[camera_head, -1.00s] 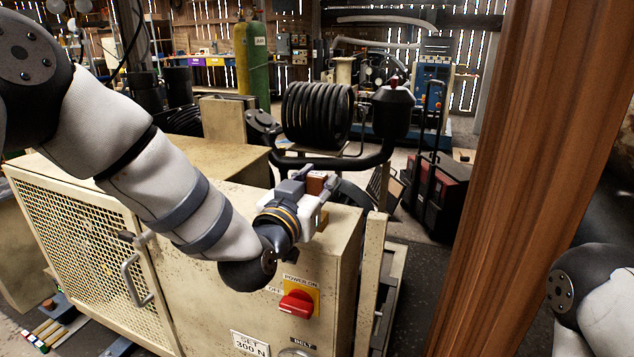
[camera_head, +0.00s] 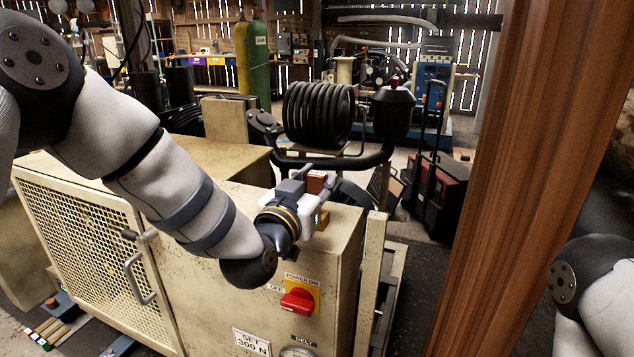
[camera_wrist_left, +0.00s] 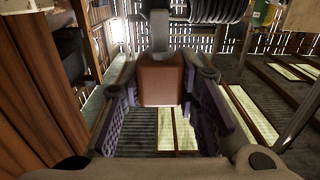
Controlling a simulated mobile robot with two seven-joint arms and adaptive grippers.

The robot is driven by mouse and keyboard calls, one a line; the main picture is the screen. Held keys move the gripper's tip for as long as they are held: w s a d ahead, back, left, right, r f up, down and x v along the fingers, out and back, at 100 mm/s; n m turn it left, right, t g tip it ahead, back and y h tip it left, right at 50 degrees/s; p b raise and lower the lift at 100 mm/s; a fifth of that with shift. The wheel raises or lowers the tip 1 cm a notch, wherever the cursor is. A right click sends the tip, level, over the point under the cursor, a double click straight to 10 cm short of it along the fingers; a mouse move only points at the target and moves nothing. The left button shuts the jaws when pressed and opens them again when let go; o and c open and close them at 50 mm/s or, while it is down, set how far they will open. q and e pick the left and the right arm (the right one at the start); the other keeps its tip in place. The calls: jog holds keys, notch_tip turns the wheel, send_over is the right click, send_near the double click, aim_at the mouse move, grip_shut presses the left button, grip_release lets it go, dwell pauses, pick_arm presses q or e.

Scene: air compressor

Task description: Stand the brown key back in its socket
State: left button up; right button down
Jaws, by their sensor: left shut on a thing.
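The brown key (camera_head: 316,181) is a small reddish-brown block, held above the top of the beige cabinet (camera_head: 344,222) near its right end. My left gripper (camera_head: 318,190) is shut on it. In the left wrist view, the brown key (camera_wrist_left: 160,80) sits between the two purple-padded fingers of my left gripper (camera_wrist_left: 160,98), with a grey piece directly behind it. A small tan piece (camera_head: 323,219) shows just below the gripper on the cabinet top; I cannot tell whether it is the socket. My right gripper is out of view.
A red rotary switch (camera_head: 298,301) is on the cabinet front. A black hose coil (camera_head: 317,114) and a dark pipe (camera_head: 340,164) stand close behind the gripper. A wooden post (camera_head: 530,150) blocks much of the right side.

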pick_arm(q)
jog(key=shift+f, duration=1.65)
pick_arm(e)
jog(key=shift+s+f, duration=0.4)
pick_arm(q)
jog(key=o, duration=1.2)
jog(key=v, duration=1.2)
jog(key=shift+r, duration=0.1)
